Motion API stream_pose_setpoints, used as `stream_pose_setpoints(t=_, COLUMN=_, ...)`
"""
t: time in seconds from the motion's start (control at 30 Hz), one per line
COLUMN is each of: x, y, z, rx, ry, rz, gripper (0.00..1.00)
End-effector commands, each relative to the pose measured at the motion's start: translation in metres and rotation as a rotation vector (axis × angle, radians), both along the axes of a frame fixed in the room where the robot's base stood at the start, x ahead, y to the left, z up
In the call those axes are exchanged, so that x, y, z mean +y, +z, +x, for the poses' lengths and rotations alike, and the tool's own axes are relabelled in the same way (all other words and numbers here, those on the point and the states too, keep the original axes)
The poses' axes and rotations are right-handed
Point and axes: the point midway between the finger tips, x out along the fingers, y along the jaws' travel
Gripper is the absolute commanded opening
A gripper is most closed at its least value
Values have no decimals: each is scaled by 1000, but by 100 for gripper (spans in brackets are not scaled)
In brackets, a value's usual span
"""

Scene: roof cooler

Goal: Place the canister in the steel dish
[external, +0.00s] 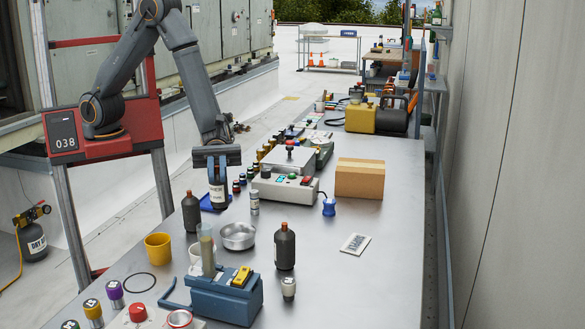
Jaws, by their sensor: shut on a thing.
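My gripper (217,166) points down above the left part of the long steel table and is shut on a dark canister with a pale label (217,193). The canister hangs upright between the fingers. I cannot tell whether its base is clear of the table. The steel dish (238,243) is a shallow round silver bowl, a little nearer the camera and to the right of the canister. No object shows in it.
Dark bottles stand at left (191,213) and right (285,250) of the dish. A yellow cup (158,247), a blue toolbox (225,300) and a small vial (254,204) are close by. A control box (285,188) and carton (360,179) stand behind. The right front table is clear.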

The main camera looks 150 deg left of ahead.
Motion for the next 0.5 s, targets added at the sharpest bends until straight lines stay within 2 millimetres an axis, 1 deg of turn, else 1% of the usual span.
stream_pose_setpoints(t=0.03, x=0, y=8, z=0, rx=-4, ry=1, rz=3, gripper=0)
stream_pose_setpoints(t=0.1, x=0, y=17, z=0, rx=-5, ry=0, rz=3, gripper=0)
stream_pose_setpoints(t=0.2, x=1, y=26, z=1, rx=-4, ry=0, rz=2, gripper=0)
stream_pose_setpoints(t=0.27, x=1, y=29, z=5, rx=-4, ry=-1, rz=3, gripper=0)
stream_pose_setpoints(t=0.37, x=4, y=33, z=25, rx=-5, ry=-6, rz=5, gripper=0)
stream_pose_setpoints(t=0.5, x=10, y=39, z=61, rx=-5, ry=-10, rz=3, gripper=0)
